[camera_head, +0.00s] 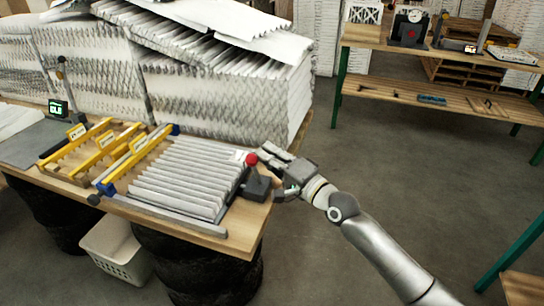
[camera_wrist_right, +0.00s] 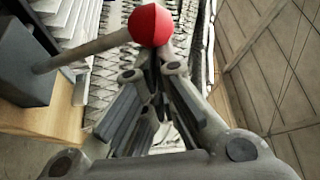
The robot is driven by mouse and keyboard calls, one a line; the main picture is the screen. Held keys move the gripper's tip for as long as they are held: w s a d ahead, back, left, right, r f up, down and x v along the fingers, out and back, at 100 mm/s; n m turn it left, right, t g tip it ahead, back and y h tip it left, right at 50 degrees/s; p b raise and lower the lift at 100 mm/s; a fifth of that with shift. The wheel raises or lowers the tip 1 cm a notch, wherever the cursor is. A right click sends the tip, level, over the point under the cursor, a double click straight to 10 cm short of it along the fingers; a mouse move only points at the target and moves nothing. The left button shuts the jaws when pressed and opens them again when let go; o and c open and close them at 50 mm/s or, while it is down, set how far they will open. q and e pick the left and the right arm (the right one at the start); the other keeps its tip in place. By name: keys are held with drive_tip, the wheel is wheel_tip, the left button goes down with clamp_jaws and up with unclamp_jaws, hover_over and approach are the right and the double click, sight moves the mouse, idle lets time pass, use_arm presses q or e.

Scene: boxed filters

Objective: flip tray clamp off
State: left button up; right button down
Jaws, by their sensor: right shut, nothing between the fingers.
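The tray clamp has a red ball knob (camera_head: 252,159) on a lever that rises from a dark clamp block (camera_head: 257,186) at the right end of the tray. The pleated white filter (camera_head: 187,180) lies in the tray (camera_head: 172,216). My right gripper (camera_head: 266,152) is shut and empty, close beside the knob on its right. In the right wrist view the red knob (camera_wrist_right: 150,25) stands just beyond the shut fingertips (camera_wrist_right: 152,58), with its grey rod (camera_wrist_right: 85,50) running left to the dark block (camera_wrist_right: 22,62). Whether the fingers touch the knob I cannot tell. My left gripper is not in view.
Yellow bars with blue ends (camera_head: 137,157) lie left of the filter. Large stacks of pleated filters (camera_head: 225,100) stand behind. A white basket (camera_head: 116,250) sits below the table (camera_head: 235,237). The floor at right is open before another workbench (camera_head: 385,62).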

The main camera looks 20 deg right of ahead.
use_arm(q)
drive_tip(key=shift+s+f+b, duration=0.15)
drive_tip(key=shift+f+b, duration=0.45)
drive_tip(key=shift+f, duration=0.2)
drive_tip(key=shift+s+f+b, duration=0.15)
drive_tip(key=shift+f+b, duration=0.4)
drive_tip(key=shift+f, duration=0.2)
use_arm(e)
drive_tip(key=shift+s+a+f+n+t+y, duration=0.15)
drive_tip(key=shift+s+a+f+n+y, duration=0.15)
drive_tip(key=shift+s+n, duration=0.2)
drive_tip(key=shift+s+a+f+n+t+y, duration=0.1)
drive_tip(key=shift+s+a+n+t+y, duration=0.1)
drive_tip(key=shift+s+a+n, duration=0.3)
drive_tip(key=shift+w+d, duration=0.15)
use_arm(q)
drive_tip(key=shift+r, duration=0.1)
use_arm(e)
drive_tip(key=shift+r, duration=0.1)
